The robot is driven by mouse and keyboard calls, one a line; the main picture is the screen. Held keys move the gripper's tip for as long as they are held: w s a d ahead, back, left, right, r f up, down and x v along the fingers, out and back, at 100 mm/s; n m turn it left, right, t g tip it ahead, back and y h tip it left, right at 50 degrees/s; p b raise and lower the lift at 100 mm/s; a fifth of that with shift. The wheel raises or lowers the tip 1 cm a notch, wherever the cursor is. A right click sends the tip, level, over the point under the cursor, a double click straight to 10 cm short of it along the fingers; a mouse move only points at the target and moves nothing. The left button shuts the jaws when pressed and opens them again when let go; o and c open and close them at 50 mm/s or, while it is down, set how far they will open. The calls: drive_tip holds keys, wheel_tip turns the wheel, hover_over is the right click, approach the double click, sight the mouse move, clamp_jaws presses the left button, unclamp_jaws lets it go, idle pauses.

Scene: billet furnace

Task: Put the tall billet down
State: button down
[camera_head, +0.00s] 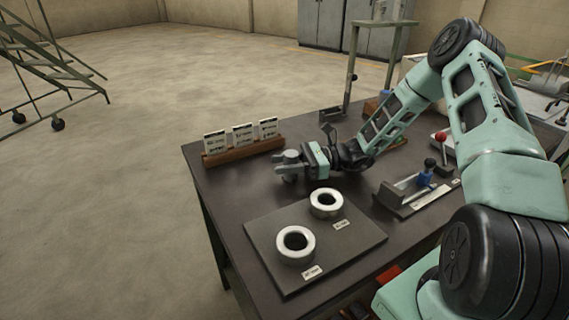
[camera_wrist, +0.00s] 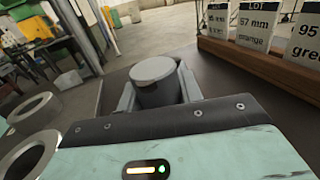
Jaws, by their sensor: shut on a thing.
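My gripper (camera_head: 289,165) is low over the dark table, at its far left part, in front of the label cards. It is shut on the tall billet, a grey round cylinder whose flat top (camera_wrist: 153,70) shows in the wrist view between the two grey fingers (camera_wrist: 156,90). The billet looks about upright. Its lower end is hidden by the fingers and the gripper body, so I cannot tell whether it touches the table (camera_head: 222,183).
A wooden rack (camera_head: 244,151) with three label cards stands close behind my gripper. A dark board (camera_head: 345,246) with two silver rings (camera_head: 295,245) (camera_head: 326,203) lies nearer. Bare table lies left of the board.

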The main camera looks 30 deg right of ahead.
drive_tip(key=shift+f, duration=0.1)
drive_tip(key=c, duration=0.9)
unclamp_jaws()
drive_tip(key=b+v, duration=0.1)
drive_tip(key=v, duration=1.1)
drive_tip(key=shift+b, duration=0.35)
drive_tip(key=shift+r, duration=0.25)
